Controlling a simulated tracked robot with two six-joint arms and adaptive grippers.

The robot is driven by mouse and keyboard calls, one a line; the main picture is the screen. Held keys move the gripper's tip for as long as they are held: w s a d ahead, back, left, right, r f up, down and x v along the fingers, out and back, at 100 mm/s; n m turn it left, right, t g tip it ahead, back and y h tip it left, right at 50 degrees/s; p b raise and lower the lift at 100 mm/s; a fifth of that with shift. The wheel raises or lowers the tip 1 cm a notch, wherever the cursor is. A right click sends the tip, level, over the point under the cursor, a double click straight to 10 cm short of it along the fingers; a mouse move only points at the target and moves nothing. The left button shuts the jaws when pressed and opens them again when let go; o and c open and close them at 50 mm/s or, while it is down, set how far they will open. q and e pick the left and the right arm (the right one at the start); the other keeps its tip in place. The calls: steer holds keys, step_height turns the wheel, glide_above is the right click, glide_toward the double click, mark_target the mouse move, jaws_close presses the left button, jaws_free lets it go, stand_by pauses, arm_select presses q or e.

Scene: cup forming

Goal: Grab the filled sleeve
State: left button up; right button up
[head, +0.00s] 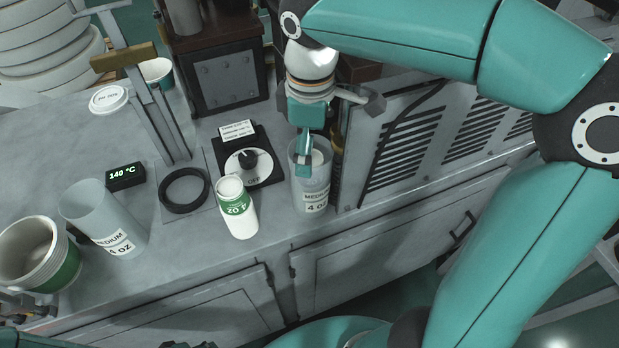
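A translucent grey sleeve (316,196) labelled "MEDIUM 4 OZ" stands on the counter near its front edge, right of centre. Something white, apparently a cup, shows inside it. My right gripper (304,165) comes down from above, with a teal finger overlapping the sleeve's rim. I cannot tell whether it touches or grips the sleeve, and its other finger is not clear. A second "MEDIUM 4 OZ" sleeve (92,203) is at the left and looks empty. My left gripper cannot be made out clearly; grey parts show at the lower left edge.
A white and green 4 oz cup (238,214) stands left of the sleeve. Behind it is a dial box (262,173). A black ring (164,200), a 140 °C display (125,177) and stacked cups (22,247) are further left. A vented panel (412,155) rises at right.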

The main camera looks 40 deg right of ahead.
step_height(320, 180, down, 5)
steer(key=shift+s+a+f+p, duration=0.1)
steer(key=shift+s+a+p, duration=0.05)
steer(key=shift+p, duration=0.2)
steer(key=c, duration=1)
